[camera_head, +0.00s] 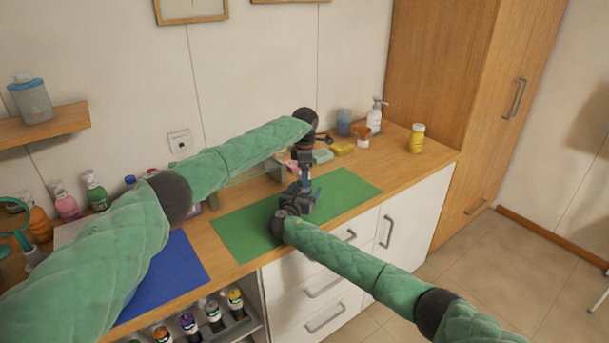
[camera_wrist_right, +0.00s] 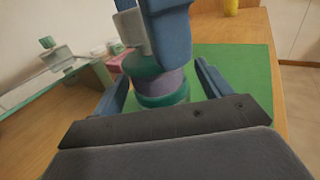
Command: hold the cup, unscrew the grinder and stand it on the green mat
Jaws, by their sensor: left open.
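The green mat (camera_head: 350,182) lies on the wooden counter, and it fills the right side of the right wrist view (camera_wrist_right: 246,72). Over it, the purple-grey cup (camera_wrist_right: 162,86) with a green base stands between the blue fingers of my right gripper (camera_wrist_right: 162,88); I cannot tell whether both fingers press on it. The green lower part of the grinder (camera_wrist_right: 143,65) sits on top of the cup. My left gripper (camera_head: 305,168) points down from above, open, with its fingers beside the grinder. In the head view the grippers hide most of the cup and grinder.
A blue mat (camera_head: 178,272) lies left of the green one. Several bottles line the back left of the counter. A yellow jar (camera_head: 417,138), a white pump bottle (camera_head: 375,117) and a yellow block (camera_head: 342,148) stand at the back right. Bottles fill a rack below the front edge.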

